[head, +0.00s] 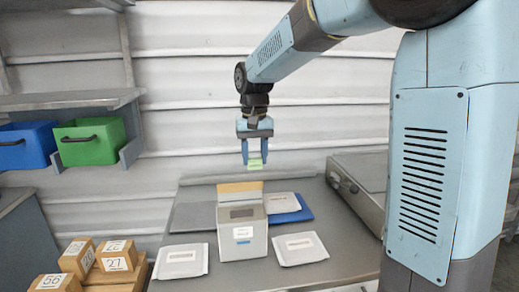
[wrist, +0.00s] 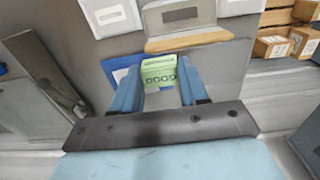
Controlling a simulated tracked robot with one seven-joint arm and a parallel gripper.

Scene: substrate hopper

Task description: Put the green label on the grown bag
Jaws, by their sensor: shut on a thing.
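My gripper (head: 255,158) is shut on a small green label (head: 255,163), held in the air above the table behind the grey box. In the wrist view the label (wrist: 158,73) sits between the two fingers and shows dark marks. Three pale bags lie flat: one at the front left (head: 182,261), one at the front right (head: 300,248), and one at the back (head: 281,203), on a blue mat (head: 303,211). I cannot tell which is the grown bag. No bag visibly touches the label.
The grey hopper box (head: 241,240) with a raised tan-edged flap (head: 240,188) stands mid-table. A grey appliance (head: 358,185) is at the right. Wooden blocks (head: 115,257) sit at the lower left. Blue (head: 25,147) and green (head: 90,142) bins are under a shelf.

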